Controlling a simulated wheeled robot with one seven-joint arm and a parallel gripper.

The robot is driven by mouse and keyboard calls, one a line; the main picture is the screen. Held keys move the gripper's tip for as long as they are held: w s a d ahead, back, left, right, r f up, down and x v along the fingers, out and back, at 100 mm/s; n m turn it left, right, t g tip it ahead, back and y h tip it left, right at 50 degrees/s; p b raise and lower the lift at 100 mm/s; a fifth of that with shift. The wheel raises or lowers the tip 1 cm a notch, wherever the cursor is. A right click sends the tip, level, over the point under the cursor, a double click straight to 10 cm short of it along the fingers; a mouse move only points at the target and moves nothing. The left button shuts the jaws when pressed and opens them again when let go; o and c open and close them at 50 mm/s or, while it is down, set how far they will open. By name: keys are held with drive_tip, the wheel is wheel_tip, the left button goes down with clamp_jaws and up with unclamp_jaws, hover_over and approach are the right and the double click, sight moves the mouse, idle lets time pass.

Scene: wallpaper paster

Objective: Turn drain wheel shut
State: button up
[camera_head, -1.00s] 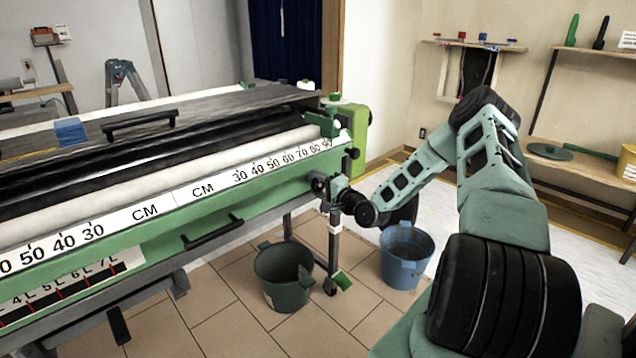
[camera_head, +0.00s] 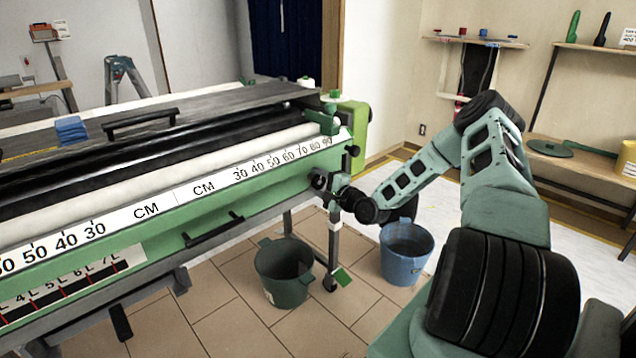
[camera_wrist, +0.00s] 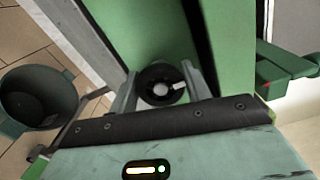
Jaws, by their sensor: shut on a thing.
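The drain wheel (camera_wrist: 160,86) is a small black round knob with a pale centre on the green end of the pasting machine (camera_wrist: 155,35). In the wrist view my gripper (camera_wrist: 160,92) has one finger on each side of the wheel and is shut on it. In the head view my gripper (camera_head: 343,199) is at the right end of the machine, below the ruler strip. A dark wheel (camera_head: 319,180) shows just left of it. My gripper and wrist hide much of the held wheel there.
A dark green bucket (camera_head: 284,272) stands on the tiled floor below the machine's end, and a blue bucket (camera_head: 406,252) stands to its right, under my wrist. A machine leg (camera_head: 333,245) stands between them. Shelves (camera_head: 585,170) line the right wall.

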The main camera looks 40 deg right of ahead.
drive_tip(key=o, duration=1)
drive_tip(key=s, duration=1.7)
drive_tip(key=shift+s+p, duration=0.2)
drive_tip(key=shift+p, duration=0.15)
